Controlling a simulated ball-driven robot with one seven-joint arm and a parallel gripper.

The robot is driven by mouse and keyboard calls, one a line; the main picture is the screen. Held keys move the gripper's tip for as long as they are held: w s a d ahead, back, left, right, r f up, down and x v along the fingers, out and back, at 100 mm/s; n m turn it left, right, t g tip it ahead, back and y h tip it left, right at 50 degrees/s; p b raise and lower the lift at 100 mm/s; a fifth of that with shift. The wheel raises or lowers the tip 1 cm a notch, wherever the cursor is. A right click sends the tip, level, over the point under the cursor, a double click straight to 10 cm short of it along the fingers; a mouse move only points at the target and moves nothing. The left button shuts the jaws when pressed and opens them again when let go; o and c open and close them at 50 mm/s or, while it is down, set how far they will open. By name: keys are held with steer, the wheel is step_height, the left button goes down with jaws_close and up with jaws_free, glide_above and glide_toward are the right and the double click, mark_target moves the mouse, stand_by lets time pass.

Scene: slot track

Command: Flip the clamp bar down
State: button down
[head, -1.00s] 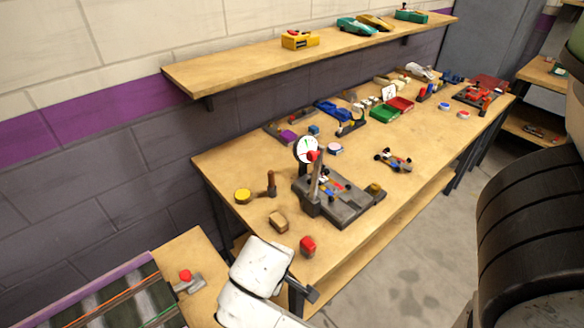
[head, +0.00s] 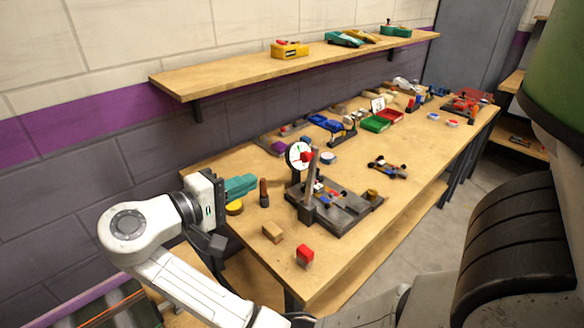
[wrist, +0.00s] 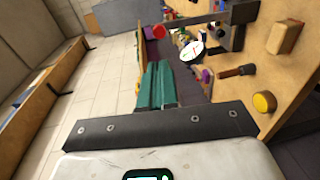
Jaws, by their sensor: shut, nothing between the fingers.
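The clamp bar (head: 311,182) stands upright at the near left corner of a dark grey fixture (head: 349,217) on the bench, with a red knob (head: 307,156) near its top. A small car with blue and red parts (head: 327,196) sits on the fixture. My gripper (head: 257,182), with teal fingers, is shut and empty, left of the clamp bar and apart from it, above the bench's left end. In the wrist view my fingers (wrist: 155,66) are together, and the clamp bar (wrist: 200,19) extends sideways beyond them at the top. A white dial (head: 298,156) stands behind the bar.
A wooden block (head: 272,233) and red block (head: 305,256) lie in front of the fixture. A shelf (head: 270,69) overhangs the back. Bench right of the fixture is partly clear.

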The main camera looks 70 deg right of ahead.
mark_target(303, 158)
steer(key=shift+d, duration=0.1)
stand_by(0.3)
steer(key=p+x, duration=0.1)
steer(key=x, duration=1.3)
steer(key=shift+s+r, duration=0.1)
steer(key=shift+r, duration=0.05)
